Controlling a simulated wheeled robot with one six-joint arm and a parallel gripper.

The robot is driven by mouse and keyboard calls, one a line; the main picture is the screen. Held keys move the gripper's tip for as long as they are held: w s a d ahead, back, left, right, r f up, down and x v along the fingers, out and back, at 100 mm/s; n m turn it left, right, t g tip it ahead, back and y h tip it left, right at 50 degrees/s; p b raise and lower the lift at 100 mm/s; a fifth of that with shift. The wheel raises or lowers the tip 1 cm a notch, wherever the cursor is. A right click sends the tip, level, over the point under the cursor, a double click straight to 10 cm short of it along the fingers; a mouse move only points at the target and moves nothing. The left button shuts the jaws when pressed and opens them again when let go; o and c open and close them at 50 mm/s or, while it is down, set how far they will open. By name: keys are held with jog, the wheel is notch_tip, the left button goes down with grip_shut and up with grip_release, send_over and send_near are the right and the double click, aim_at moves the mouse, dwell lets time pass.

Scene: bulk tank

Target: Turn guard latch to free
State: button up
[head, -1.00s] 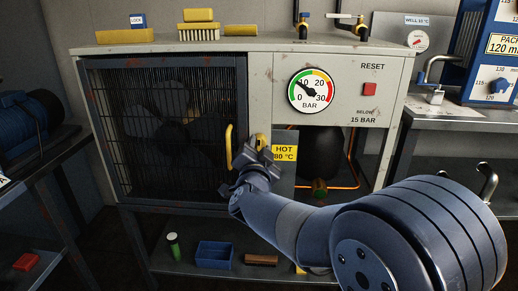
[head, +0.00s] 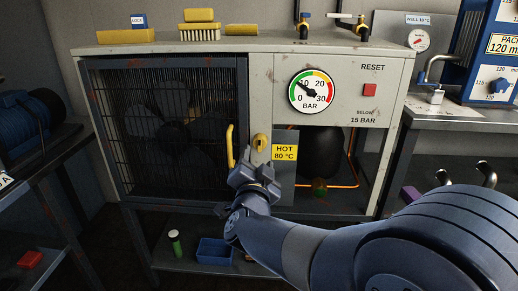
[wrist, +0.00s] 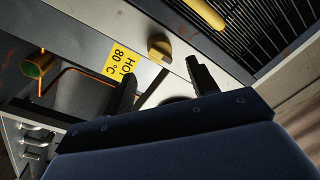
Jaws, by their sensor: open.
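The guard latch (head: 260,142) is a yellow knob on the pale panel strip, just right of the mesh guard (head: 165,135) and its yellow handle (head: 230,147). Its long side looks roughly upright in the head view. In the wrist view the latch (wrist: 160,50) sits just beyond the fingertips, between their directions. My gripper (head: 248,170) is below and slightly left of the latch in the head view. In the wrist view my gripper (wrist: 162,84) has its two dark fingers apart with nothing between them. The guard is shut, with a fan behind it.
A yellow HOT 80 °C sign (head: 284,152) is right of the latch, beside an opening with copper pipe (head: 352,165). The pressure gauge (head: 311,91) and red reset button (head: 370,89) are above right. A blue bin (head: 214,251) sits on the lower shelf.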

aim_at(260, 147)
jog(key=shift+s+f+p, duration=0.2)
jog(key=shift+s+p, duration=0.15)
jog(key=shift+s, duration=2)
jog(key=shift+w, duration=0.1)
jog(key=w, duration=0.3)
jog(key=w+b, duration=0.1)
jog(key=w, duration=0.3)
jog(key=w+r+b, duration=0.1)
jog(key=w, duration=0.2)
jog(key=shift+w+d, duration=0.15)
jog(key=shift+w, duration=0.2)
jog(key=shift+s, duration=0.1)
